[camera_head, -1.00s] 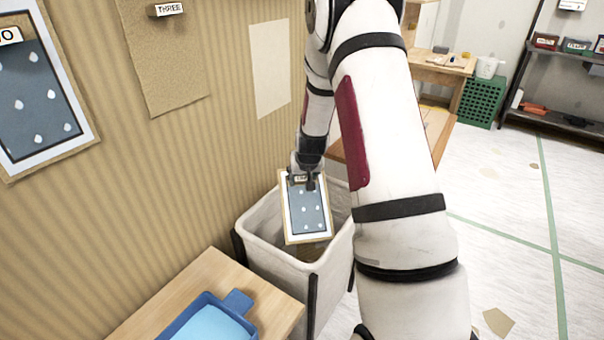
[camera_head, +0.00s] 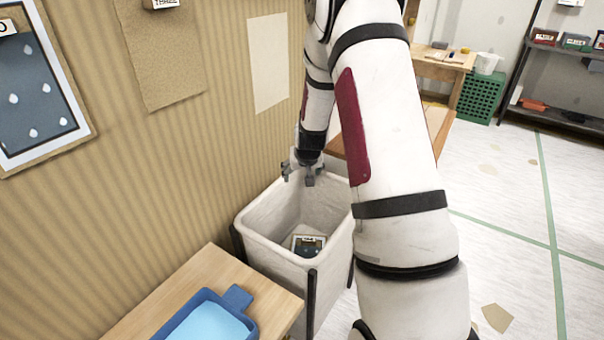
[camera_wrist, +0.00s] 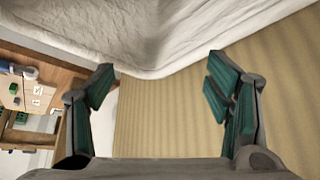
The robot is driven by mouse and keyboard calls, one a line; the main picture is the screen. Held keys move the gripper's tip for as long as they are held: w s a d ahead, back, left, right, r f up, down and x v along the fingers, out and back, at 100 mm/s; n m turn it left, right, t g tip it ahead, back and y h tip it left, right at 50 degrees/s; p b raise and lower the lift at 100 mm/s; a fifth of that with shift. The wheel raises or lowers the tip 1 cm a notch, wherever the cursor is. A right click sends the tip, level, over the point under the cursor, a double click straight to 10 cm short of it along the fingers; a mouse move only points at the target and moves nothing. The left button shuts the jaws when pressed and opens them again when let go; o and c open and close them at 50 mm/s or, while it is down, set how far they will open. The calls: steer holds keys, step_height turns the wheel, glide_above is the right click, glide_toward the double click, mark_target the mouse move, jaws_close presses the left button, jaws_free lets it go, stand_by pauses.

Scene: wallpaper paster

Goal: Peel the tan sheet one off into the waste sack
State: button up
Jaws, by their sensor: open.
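The sheet with a blue-grey panel and a small label (camera_head: 308,246) lies down inside the white waste sack (camera_head: 262,254), partly hidden by the sack's near wall. My gripper (camera_head: 300,174) is above the sack's back part, open and empty. In the wrist view my gripper (camera_wrist: 158,95) has its fingers wide apart with nothing between them. The sack's pale cloth (camera_wrist: 180,30) fills the top of that view.
The ribbed wall holds a patterned sheet (camera_head: 35,105) at far left, a tan sheet labelled three (camera_head: 160,60) and a pale patch (camera_head: 268,62). A wooden bench with a blue tray (camera_head: 240,298) stands before the sack. Open floor lies right.

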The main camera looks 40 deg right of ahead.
steer(key=v, duration=1.1)
steer(key=shift+a, duration=0.1)
